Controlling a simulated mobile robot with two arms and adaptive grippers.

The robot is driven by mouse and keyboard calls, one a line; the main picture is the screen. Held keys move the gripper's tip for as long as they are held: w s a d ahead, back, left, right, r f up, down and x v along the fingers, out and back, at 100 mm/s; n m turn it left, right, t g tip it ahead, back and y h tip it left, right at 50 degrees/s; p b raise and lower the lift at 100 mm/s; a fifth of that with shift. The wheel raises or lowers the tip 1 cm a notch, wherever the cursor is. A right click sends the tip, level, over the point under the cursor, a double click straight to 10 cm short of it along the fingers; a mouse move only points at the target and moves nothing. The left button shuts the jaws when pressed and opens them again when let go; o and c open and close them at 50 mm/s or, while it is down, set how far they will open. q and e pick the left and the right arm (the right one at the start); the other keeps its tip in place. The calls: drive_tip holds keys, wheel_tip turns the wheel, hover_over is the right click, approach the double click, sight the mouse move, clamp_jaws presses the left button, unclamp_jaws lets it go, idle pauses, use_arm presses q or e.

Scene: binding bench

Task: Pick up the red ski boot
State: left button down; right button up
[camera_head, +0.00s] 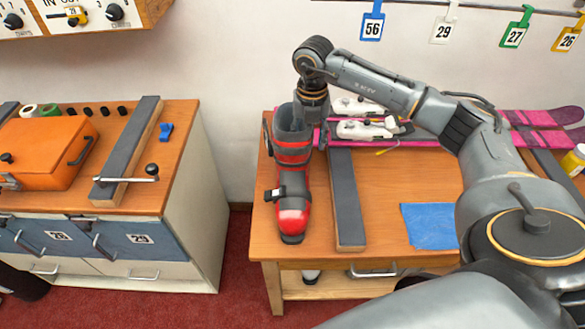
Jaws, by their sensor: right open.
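The red ski boot (292,195) stands upright on the wooden bench, with a dark grey cuff and a red toe towards the front edge. My right gripper (312,108) points down at the top of the boot's cuff, at its right rear side. It is open; its fingertips are small and partly lost against the dark cuff, so I cannot tell whether they touch it. My left gripper is not in view.
A grey padded bar (345,200) lies just right of the boot. Pink skis (440,141) with white bindings (362,129) lie behind. A blue cloth (430,226) lies to the right. An orange box (45,150) sits on the left cabinet, across a gap.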

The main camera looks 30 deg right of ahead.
clamp_jaws()
drive_tip(key=shift+r, duration=0.15)
drive_tip(key=shift+w+r, duration=0.1)
